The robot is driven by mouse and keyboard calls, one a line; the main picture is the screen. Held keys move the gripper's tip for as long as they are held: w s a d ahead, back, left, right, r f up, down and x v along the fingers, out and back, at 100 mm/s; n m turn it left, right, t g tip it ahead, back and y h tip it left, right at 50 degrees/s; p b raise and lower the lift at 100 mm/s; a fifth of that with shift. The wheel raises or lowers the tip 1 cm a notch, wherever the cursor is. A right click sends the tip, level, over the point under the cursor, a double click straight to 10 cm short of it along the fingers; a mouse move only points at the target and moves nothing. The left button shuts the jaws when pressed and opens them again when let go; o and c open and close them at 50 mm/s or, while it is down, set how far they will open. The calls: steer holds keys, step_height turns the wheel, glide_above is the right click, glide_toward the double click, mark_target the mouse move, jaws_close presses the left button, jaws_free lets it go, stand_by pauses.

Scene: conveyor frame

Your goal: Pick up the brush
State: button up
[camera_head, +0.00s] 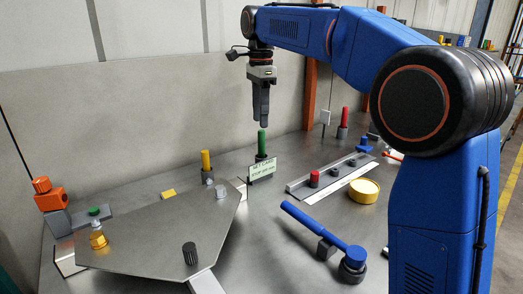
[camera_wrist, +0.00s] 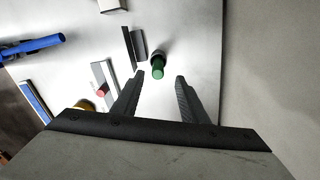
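My gripper (camera_head: 264,122) hangs pointing down near the back wall, above the table. In the wrist view its two fingers (camera_wrist: 160,76) are apart with nothing held between them. A green-topped cylinder (camera_head: 262,143) stands on a dark base below the gripper; in the wrist view its green top (camera_wrist: 158,73) shows between and beyond the fingertips. I cannot tell for sure which thing is the brush. A long blue rod (camera_head: 314,224) lies on dark supports at the front right, apart from the gripper; it also shows at the left of the wrist view (camera_wrist: 32,46).
A small sign (camera_head: 262,169) stands in front of the green cylinder. A grey plate (camera_head: 150,238) with pegs fills the left. A rail (camera_head: 330,174) with red and dark knobs, a yellow round tin (camera_head: 364,190) and a red-topped post (camera_head: 343,122) are at right.

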mark_target(261, 146)
step_height(261, 146, down, 5)
steer(key=shift+f, duration=0.1)
steer(key=shift+s+d+f, duration=0.15)
steer(key=shift+f, duration=2.5)
jaws_close()
